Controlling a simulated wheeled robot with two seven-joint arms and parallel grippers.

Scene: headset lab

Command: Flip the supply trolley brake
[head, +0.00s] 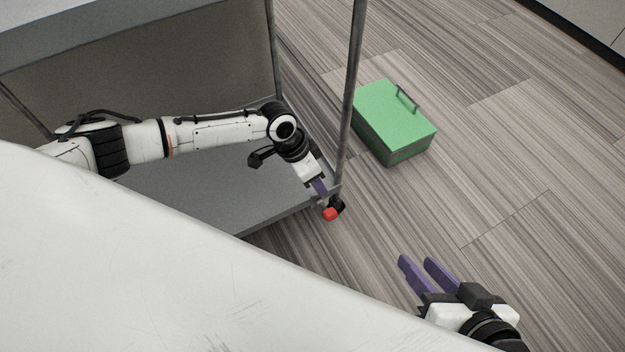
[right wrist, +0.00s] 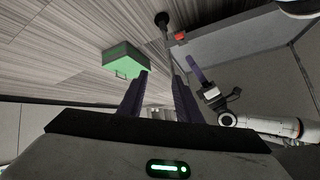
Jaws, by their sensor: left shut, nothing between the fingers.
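The supply trolley (head: 195,195) is grey with thin metal posts and a low shelf, at the left of the head view. Its red brake (head: 331,214) sits beside a dark caster at the lower front corner. The brake also shows in the right wrist view (right wrist: 181,36). My left gripper (head: 322,192) is shut and empty, its purple fingers pointing down just above the brake; I cannot tell whether they touch it. My right gripper (head: 413,262) is open and empty, over the floor to the right of the trolley.
A green box with a handle (head: 395,120) lies on the floor right of the trolley post (head: 352,85). The wood-look floor (head: 510,190) around it is clear. A dark wall edge runs along the top right.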

